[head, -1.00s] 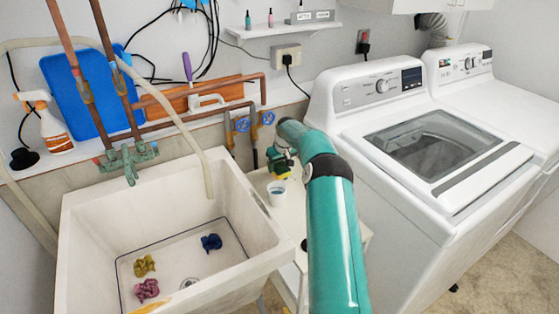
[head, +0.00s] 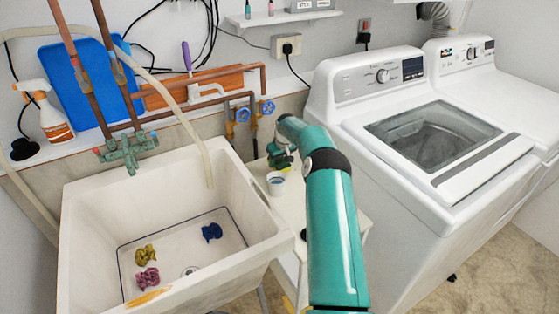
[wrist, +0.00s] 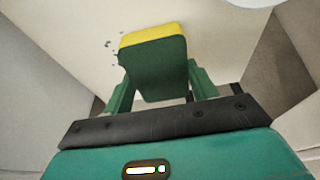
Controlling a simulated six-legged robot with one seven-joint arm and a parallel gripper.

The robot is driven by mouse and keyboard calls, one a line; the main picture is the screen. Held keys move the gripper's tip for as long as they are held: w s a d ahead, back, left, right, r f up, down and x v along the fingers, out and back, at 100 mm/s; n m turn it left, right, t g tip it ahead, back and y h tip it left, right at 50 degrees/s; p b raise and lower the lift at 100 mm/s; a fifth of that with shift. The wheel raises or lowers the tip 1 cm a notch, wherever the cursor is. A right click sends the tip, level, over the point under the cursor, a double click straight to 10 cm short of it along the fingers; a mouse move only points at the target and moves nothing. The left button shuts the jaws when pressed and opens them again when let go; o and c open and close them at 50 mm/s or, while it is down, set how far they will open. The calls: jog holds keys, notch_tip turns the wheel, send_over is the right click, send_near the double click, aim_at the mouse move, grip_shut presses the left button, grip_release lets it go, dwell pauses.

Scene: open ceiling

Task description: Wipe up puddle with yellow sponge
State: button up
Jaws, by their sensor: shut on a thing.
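My gripper (wrist: 160,88) is shut on a sponge (wrist: 152,38) with a yellow layer and a dark green layer. It holds the sponge between its two green fingers over a pale surface. A few small dark specks (wrist: 113,44) lie beside the sponge in the wrist view. I cannot make out a clear puddle, nor tell whether the sponge touches the surface.
A white cup (head: 276,184) with bluish contents stands close to my gripper. The white sink (head: 88,215) at left holds blue, olive and pink cloths. A white washing machine (head: 436,190) stands at right. Pipes (head: 232,83) run behind.

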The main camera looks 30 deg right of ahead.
jog(key=shift+f, duration=1)
jog(key=shift+s+d+f, duration=0.1)
jog(key=shift+s+d, duration=0.05)
jog(key=shift+d, duration=1.75)
jog(key=shift+s+d, duration=0.1)
jog(key=shift+d, duration=1.75)
jog(key=shift+w+a, duration=0.15)
jog(key=shift+a, duration=0.45)
jog(key=shift+w+a+f, duration=0.1)
jog(key=shift+a, duration=3.2)
